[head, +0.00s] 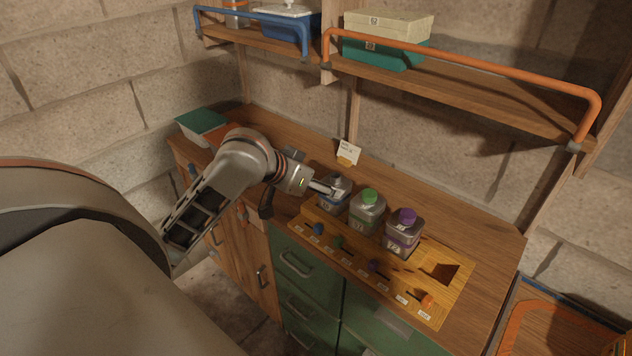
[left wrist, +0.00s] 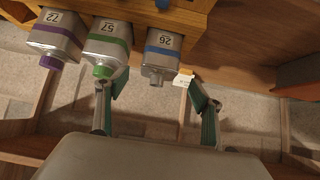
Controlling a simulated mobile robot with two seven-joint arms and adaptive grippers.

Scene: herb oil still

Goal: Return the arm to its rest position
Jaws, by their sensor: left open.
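My left arm comes in from the left, and its gripper (head: 325,187) is at the leftmost canister. In the left wrist view the gripper (left wrist: 157,84) is open, its two fingers apart on either side of the neck of the blue-banded canister (left wrist: 162,53), marked 26. I cannot tell whether a finger touches it. In the head view this canister (head: 332,199) is partly hidden by the gripper. It shows a bare grey neck without a coloured cap. My right gripper is not in view.
A green-capped canister (head: 366,210) and a purple-capped canister (head: 403,234) stand close beside it on the yellow wooden board (head: 432,256), which has coloured knobs along its front. A small card (head: 348,152) stands behind. Shelves with rails (head: 470,70) hang above. The counter's right end is clear.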

